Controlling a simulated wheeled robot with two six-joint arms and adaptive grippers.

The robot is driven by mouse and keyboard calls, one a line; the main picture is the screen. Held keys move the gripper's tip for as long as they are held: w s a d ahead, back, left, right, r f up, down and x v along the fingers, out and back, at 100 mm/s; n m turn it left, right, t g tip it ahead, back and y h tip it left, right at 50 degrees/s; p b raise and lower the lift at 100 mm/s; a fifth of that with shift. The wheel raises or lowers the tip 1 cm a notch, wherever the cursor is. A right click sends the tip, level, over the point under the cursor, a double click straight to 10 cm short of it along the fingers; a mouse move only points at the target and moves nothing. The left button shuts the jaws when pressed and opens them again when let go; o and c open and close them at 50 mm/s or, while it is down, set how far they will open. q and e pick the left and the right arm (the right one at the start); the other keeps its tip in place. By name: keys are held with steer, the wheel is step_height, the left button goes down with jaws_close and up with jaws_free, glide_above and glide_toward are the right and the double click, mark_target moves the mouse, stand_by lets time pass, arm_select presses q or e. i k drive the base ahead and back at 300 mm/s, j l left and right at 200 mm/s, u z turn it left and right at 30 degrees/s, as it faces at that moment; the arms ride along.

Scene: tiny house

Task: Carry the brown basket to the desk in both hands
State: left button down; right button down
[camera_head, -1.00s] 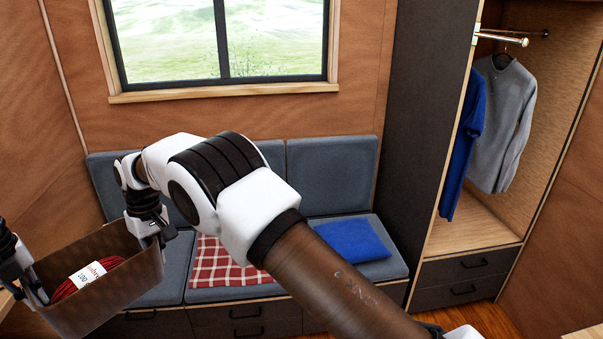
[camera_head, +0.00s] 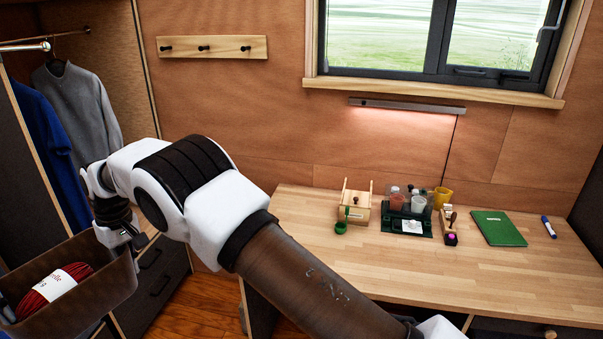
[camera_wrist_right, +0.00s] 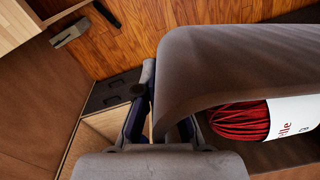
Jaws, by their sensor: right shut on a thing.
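The brown basket (camera_head: 92,300) hangs in the air at the lower left of the head view, and its left part is cut off. Red yarn (camera_head: 42,290) with a white paper band lies in it. My right gripper (camera_head: 130,243) is shut on the basket's right wall. In the right wrist view, the gripper (camera_wrist_right: 163,128) has the basket's wall (camera_wrist_right: 230,55) between its fingers. Only a grey sliver, likely my left gripper (camera_head: 5,308), shows at the left edge; its jaws are hidden. The wooden desk (camera_head: 400,275) stands at the right, apart from the basket.
On the desk's back are a wooden box (camera_head: 355,207), a bottle rack (camera_head: 407,213), a yellow mug (camera_head: 442,196), a green book (camera_head: 498,228) and a blue marker (camera_head: 548,227). Its front is clear. An open wardrobe (camera_head: 165,270) stands at the left.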

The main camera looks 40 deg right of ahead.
mark_target(544, 278)
steer(key=z, duration=1.95)
steer(key=i+l+z, duration=0.1)
steer(key=i+l, duration=0.15)
steer(key=l, duration=0.25)
steer(key=i+l+z, duration=0.15)
steer(key=l, duration=0.3)
steer(key=i+l+z, duration=0.1)
steer(key=i+l, duration=0.25)
steer(key=i+l+z, duration=0.1)
steer(key=i+l, duration=0.2)
steer(key=l, duration=0.2)
